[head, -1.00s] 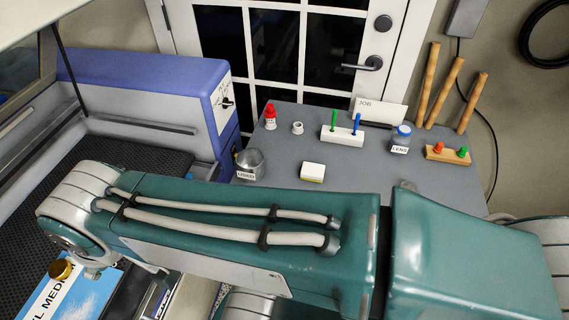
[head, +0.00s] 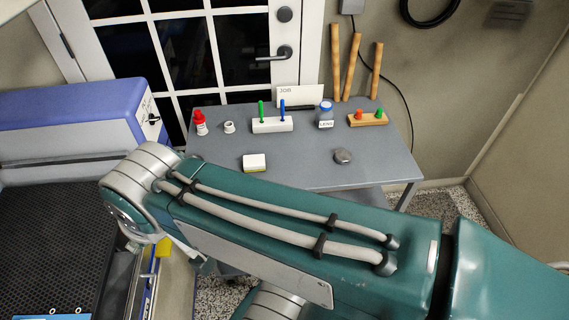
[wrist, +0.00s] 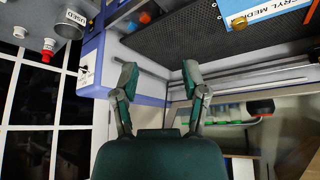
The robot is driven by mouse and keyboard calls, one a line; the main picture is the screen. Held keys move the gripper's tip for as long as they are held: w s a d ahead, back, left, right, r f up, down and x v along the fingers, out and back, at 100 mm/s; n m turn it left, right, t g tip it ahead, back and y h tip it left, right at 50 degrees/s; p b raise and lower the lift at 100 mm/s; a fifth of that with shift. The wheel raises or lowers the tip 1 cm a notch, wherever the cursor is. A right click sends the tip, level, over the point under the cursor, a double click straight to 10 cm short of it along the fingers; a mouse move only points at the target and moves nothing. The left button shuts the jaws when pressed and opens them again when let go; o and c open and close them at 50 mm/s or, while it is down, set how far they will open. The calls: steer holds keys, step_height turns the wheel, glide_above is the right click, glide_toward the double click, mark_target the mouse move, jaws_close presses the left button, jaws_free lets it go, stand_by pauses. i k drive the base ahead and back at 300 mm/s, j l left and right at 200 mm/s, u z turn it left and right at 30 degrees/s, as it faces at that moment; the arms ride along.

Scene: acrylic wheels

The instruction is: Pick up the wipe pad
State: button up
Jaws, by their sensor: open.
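The likely wipe pad is a small white block with a yellow lower edge (head: 255,162), lying flat on the grey table (head: 300,178) near its front left in the head view. My arm passes in front of the table, just below the pad. My gripper (wrist: 160,75) shows in the wrist view with its two fingers apart and nothing between them. It is away from the pad, which I cannot make out in the wrist view. The gripper itself is hidden in the head view.
On the table stand a red-capped bottle (head: 200,123), a white holder with pens (head: 272,125), a LENS jar (head: 326,116) and a grey rounded object (head: 343,156). The USED cup (wrist: 70,23) shows in the wrist view. A blue-sided machine (head: 85,125) stands left.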

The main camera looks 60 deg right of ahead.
mark_target(252, 162)
steer(key=z, duration=0.45)
steer(key=i+z, duration=0.1)
steer(key=z, duration=0.4)
steer(key=i+z, duration=0.1)
steer(key=z, duration=0.35)
steer(key=j+z, duration=0.1)
steer(key=z, duration=0.4)
steer(key=u, duration=0.85)
steer(key=k+u, duration=0.1)
steer(key=u, duration=0.35)
steer(key=l+u, duration=0.1)
steer(key=u, duration=0.3)
steer(key=k+u, duration=0.1)
steer(key=u, duration=0.35)
steer(key=i+u, duration=0.1)
steer(key=u, duration=0.25)
steer(key=i+l+u, duration=0.1)
steer(key=u, duration=0.25)
steer(key=j+z, duration=0.15)
steer(key=z, duration=0.2)
steer(key=k+z, duration=0.15)
steer(key=z, duration=0.25)
steer(key=k+j+z, duration=0.1)
steer(key=z, duration=0.25)
steer(key=i+z, duration=0.2)
steer(key=z, duration=1.05)
